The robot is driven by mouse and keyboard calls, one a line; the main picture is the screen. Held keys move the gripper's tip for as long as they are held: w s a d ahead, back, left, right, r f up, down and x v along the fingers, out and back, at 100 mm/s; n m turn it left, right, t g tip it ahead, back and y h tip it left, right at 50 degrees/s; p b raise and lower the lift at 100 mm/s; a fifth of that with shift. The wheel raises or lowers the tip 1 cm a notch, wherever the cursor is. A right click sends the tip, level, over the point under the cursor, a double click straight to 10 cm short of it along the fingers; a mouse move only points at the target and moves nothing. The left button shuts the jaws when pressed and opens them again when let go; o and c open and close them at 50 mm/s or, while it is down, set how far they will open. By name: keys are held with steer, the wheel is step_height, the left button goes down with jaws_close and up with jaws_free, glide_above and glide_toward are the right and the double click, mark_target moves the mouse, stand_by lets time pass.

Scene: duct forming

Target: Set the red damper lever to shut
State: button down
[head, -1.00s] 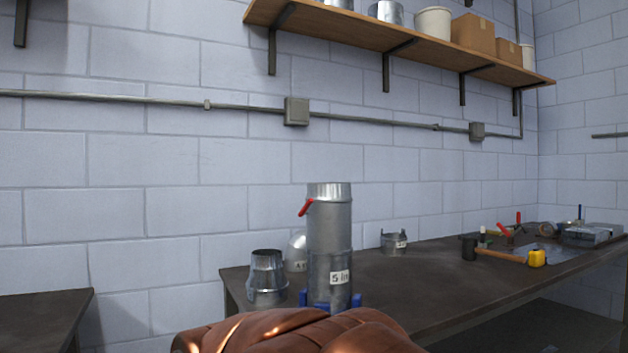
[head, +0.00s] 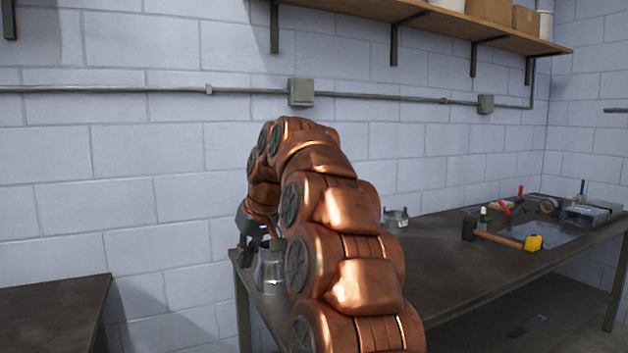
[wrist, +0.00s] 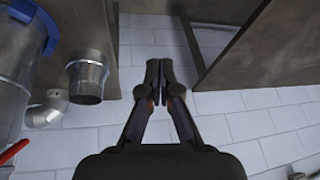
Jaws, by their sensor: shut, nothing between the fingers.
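The red damper lever (wrist: 13,151) shows at the lower left edge of the wrist view, against the side of the grey metal duct (wrist: 12,95). Only part of both is in that frame. In the head view my copper-coloured arm hides the duct and the lever. My gripper (wrist: 160,66) is shut and empty, out to the side of the duct and apart from the lever. It also shows as a dark shape at the left end of my arm in the head view (head: 246,238).
A metal reducer (wrist: 87,82) and an elbow (wrist: 46,110) stand near the duct. A blue clamp (wrist: 47,30) grips the duct's base. On the bench (head: 445,255) lie a yellow-ended hammer (head: 532,243) and other tools. A gap separates it from another table (head: 50,310).

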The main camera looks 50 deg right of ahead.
steer(key=s+d+r+m+t+h+p, duration=0.3)
steer(key=d+r+p, duration=0.6)
steer(key=d+r, duration=1.15)
steer(key=shift+n+h, duration=0.3)
steer(key=x, duration=1.1)
steer(key=shift+w+d+f+p, duration=0.15)
steer(key=shift+w+d+p, duration=0.1)
steer(key=shift+w+p, duration=0.05)
steer(key=shift+s+a+f, duration=0.1)
steer(key=shift+s, duration=0.25)
steer(key=shift+s+a+f, duration=0.15)
steer(key=shift+s+f, duration=0.25)
steer(key=shift+f, duration=0.3)
steer(key=shift+s+a+f, duration=0.15)
steer(key=shift+s+f, duration=0.2)
steer(key=shift+f, duration=0.35)
steer(key=shift+f, duration=0.1)
steer(key=shift+s, duration=0.1)
steer(key=shift+s+a+f+t+b, duration=0.1)
steer(key=shift+t+b, duration=0.2)
steer(key=shift+b, duration=0.65)
